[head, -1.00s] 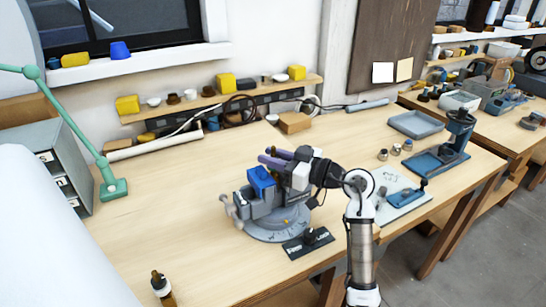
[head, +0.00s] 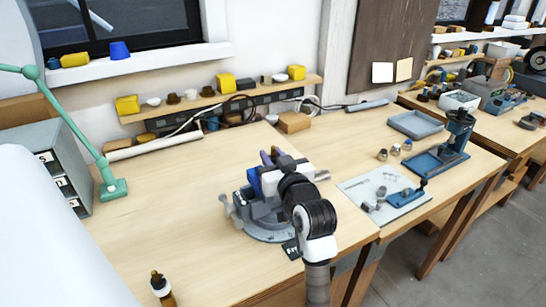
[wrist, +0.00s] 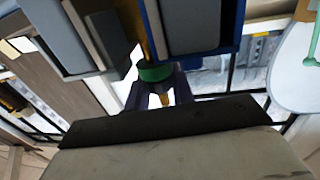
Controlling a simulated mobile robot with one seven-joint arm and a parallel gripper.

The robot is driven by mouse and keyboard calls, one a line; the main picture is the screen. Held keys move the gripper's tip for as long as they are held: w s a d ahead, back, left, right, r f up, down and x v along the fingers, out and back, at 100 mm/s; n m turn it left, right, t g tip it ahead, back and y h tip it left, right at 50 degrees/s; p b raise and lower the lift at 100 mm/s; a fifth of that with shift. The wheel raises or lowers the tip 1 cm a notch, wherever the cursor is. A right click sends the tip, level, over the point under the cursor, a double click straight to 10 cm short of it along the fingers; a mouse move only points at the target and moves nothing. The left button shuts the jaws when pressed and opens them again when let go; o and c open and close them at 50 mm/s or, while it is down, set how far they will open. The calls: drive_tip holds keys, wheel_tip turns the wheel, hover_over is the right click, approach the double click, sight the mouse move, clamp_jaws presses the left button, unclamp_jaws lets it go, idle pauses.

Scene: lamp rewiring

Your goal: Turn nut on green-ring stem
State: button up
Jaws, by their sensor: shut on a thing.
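The stem with the green ring (wrist: 156,71) shows in the wrist view as a thin brass rod between the vise jaws, with a brass tip past the ring. My gripper (wrist: 159,92) has its purple fingers shut around the stem's end beside the ring. The nut is not clearly distinct there, as the fingers hide most of it. The vise (head: 262,219) stands on the bench in the head view, with blue jaw pads (head: 254,181) partly covered by my arm. The stem cannot be made out in the head view.
A white mat (head: 357,189) with blue and grey parts lies to the right. The bench left of the vise is clear.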

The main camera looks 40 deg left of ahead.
drive_tip(key=shift+r, duration=0.15)
idle(0.4)
drive_tip(key=o, duration=1)
